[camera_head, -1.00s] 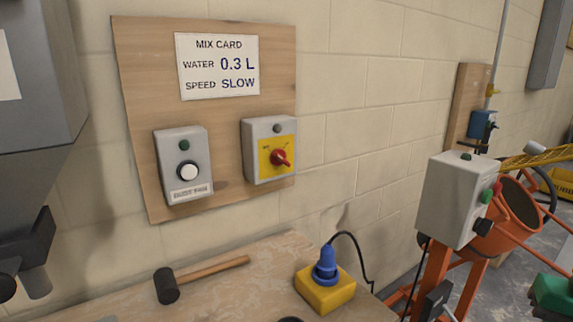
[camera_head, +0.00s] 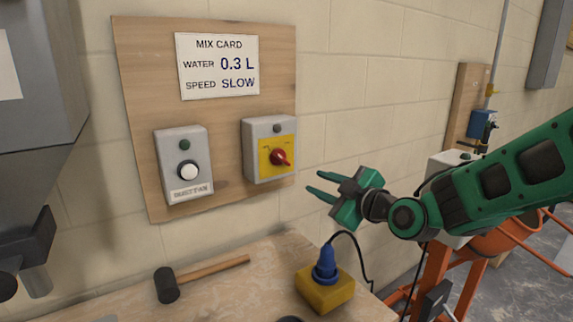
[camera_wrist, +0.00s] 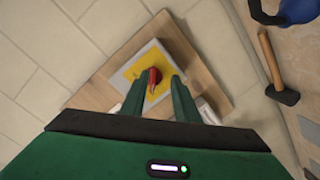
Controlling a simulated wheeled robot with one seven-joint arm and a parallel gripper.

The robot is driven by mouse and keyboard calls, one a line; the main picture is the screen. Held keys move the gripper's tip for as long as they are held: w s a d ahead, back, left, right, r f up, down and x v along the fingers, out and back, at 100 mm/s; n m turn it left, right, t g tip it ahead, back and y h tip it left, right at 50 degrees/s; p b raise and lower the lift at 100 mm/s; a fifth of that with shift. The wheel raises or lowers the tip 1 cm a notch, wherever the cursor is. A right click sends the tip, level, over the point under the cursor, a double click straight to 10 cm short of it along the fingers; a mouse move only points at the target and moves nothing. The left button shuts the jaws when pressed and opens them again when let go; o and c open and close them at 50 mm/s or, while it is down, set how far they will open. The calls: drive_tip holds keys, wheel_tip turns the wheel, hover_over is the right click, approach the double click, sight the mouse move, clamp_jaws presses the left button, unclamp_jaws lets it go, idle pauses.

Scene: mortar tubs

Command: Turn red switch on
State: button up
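The red switch (camera_head: 280,157) is a rotary knob on a yellow plate (camera_head: 266,170) on a grey box (camera_head: 257,130), mounted on a wooden wall board. Its pointer is tilted toward the lower right; the small lettering is too small to read. My gripper (camera_head: 314,191) is to the right of the box and apart from it, with its two green fingers open and empty, pointing toward the board. In the wrist view the red knob (camera_wrist: 153,78) shows ahead, between and beyond the fingertips (camera_wrist: 157,82).
A grey box with a white button (camera_head: 188,171) is left of the switch. A mix card (camera_head: 218,66) is above. Below, a bench (camera_head: 230,290) holds a mallet (camera_head: 168,285) and a yellow socket block with a blue plug (camera_head: 326,268).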

sight(284, 160)
drive_tip(key=shift+n+t+y, duration=0.4)
drive_tip(key=shift+t+y, duration=0.1)
drive_tip(key=shift+t, duration=0.1)
drive_tip(key=w+a, duration=0.3)
drive_tip(key=w+a+r, duration=0.1)
drive_tip(key=w+a, duration=0.2)
drive_tip(key=w+a+r, duration=0.1)
drive_tip(key=w+a, duration=0.2)
drive_tip(key=shift+w+r, duration=0.1)
drive_tip(key=shift+r, duration=0.1)
drive_tip(key=shift+d, duration=0.1)
clamp_jaws()
